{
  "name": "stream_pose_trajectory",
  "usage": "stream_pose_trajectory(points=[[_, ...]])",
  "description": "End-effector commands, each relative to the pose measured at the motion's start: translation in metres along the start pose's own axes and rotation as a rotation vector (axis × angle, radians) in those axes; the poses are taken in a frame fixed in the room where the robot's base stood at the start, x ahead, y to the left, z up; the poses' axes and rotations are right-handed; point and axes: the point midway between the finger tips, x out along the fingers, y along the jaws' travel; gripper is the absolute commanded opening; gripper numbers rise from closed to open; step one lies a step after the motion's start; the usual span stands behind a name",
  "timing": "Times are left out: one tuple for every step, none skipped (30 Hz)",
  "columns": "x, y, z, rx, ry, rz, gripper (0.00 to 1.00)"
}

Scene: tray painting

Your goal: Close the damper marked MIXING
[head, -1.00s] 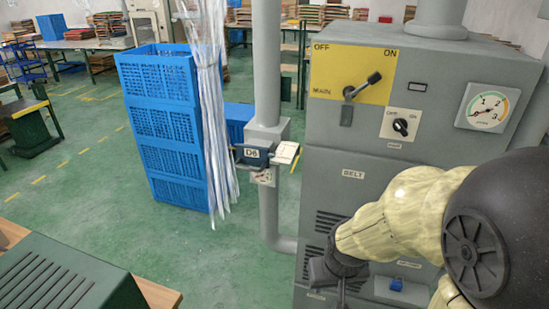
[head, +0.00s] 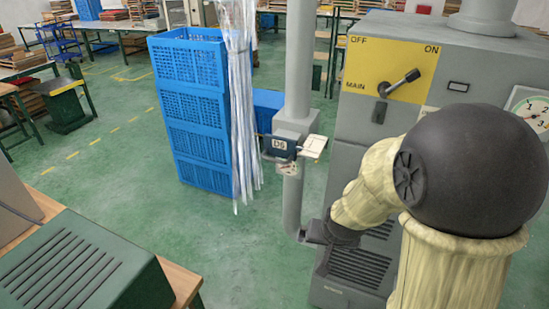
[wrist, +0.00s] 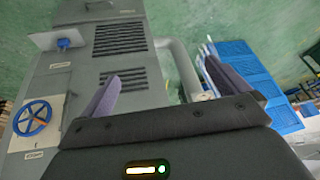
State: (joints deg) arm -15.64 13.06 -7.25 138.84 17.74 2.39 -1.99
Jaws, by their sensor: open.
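No label reading MIXING can be made out in any view. A damper box marked D8 (head: 280,146) sits on the grey vertical pipe (head: 298,60) in the head view, with a pale plate (head: 314,146) at its right side. My gripper is open and empty in the wrist view (wrist: 160,85), its two fingers spread before the grey cabinet and a pipe bend. In the head view its dark end (head: 316,233) shows low beside the cabinet, apart from the D8 box; its fingers cannot be made out there.
The grey cabinet (head: 375,132) has a MAIN lever (head: 400,82). Clear hanging strips (head: 240,110) and stacked blue crates (head: 190,115) stand left of the pipe. A blue handwheel (wrist: 32,118) and blue knob (wrist: 65,43) show in the wrist view. Green floor (head: 120,175) is free at left.

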Motion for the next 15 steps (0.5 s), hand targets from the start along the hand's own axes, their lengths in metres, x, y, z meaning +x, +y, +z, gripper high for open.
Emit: stream_pose_trajectory(points=[[0.01, -0.018, -0.014, 0.009, 0.04, 0.002, 1.0], [0.017, -0.026, -0.022, 0.021, 0.071, 0.006, 1.0], [0.025, -0.036, -0.033, 0.036, 0.112, 0.014, 1.0], [0.03, -0.044, -0.04, 0.046, 0.144, 0.023, 1.0], [0.036, -0.051, -0.047, 0.056, 0.177, 0.032, 1.0], [0.043, -0.061, -0.056, 0.065, 0.223, 0.046, 1.0], [0.047, -0.068, -0.062, 0.072, 0.258, 0.058, 1.0], [0.051, -0.075, -0.068, 0.078, 0.295, 0.072, 1.0], [0.056, -0.085, -0.075, 0.081, 0.345, 0.089, 1.0], [0.059, -0.092, -0.08, 0.084, 0.384, 0.104, 1.0], [0.061, -0.099, -0.084, 0.086, 0.425, 0.118, 1.0], [0.064, -0.108, -0.089, 0.086, 0.48, 0.138, 1.0], [0.065, -0.116, -0.093, 0.087, 0.524, 0.153, 1.0], [0.065, -0.124, -0.096, 0.084, 0.568, 0.166, 1.0], [0.064, -0.134, -0.099, 0.082, 0.628, 0.186, 1.0]])
